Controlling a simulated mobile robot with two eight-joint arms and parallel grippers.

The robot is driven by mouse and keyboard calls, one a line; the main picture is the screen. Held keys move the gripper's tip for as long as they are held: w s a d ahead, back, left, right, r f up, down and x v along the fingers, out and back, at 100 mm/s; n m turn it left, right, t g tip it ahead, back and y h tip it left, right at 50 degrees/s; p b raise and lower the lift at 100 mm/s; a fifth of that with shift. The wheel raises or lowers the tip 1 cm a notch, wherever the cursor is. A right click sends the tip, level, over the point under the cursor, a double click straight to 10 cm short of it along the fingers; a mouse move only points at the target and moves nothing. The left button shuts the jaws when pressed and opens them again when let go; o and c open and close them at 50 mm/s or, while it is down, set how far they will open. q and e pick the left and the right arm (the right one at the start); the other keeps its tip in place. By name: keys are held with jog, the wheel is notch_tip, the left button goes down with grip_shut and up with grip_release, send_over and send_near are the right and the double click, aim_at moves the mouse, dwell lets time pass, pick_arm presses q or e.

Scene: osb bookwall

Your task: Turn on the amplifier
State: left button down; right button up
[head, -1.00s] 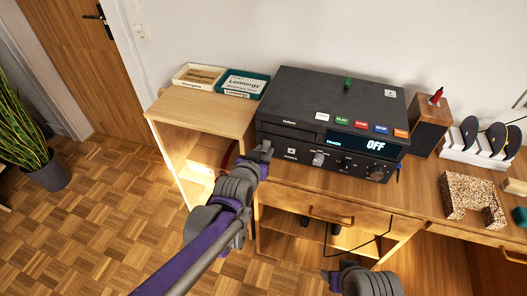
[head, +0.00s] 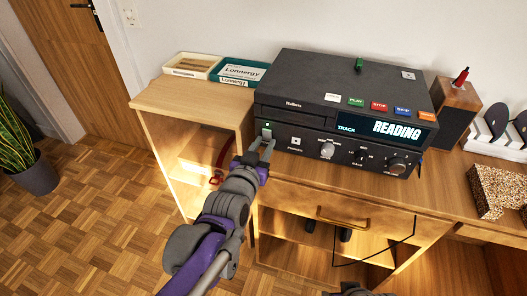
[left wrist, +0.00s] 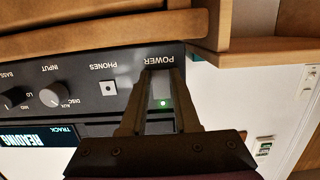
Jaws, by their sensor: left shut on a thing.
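The black amplifier (head: 320,105) stands on the wooden desk. The fingers partly hide the switch. Only a dark sliver of my right arm shows at the bottom edge of the head view.
Knobs (head: 327,150) line the front, right of the switch. Colored buttons (head: 379,106) and a small green figure (head: 358,65) are on top. Two trays (head: 240,73) stand left, a wooden speaker (head: 455,100) right. An open shelf (head: 205,160) and drawer (head: 340,207) are below.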

pick_arm(q)
jog(key=shift+r, duration=0.3)
jog(key=c, duration=0.6)
grip_release()
jog(key=shift+c, duration=0.2)
jog(key=p+v, duration=0.2)
jog(key=v, duration=0.9)
jog(key=shift+f, duration=0.15)
